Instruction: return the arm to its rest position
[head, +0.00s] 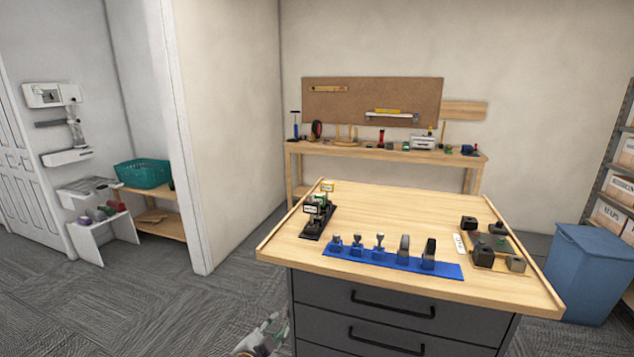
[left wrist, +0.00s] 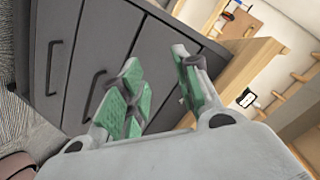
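My left gripper (head: 264,337) shows at the bottom edge of the head view, low in front of the left side of the workbench's drawer cabinet. It also fills the middle of the left wrist view (left wrist: 158,75), where its two fingers with green pads stand apart with nothing between them. Behind the fingers in that view are the grey drawer fronts (left wrist: 75,60) with dark handles. Most of my left arm is cut off by the frame. My right gripper is in neither view.
The wooden workbench top (head: 375,210) holds a blue tool strip (head: 350,256), a dark stand at left and several dark blocks at right. A blue bin (head: 588,275) stands right of the bench. A teal basket (head: 143,174) sits on a shelf at left. Carpet at left is clear.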

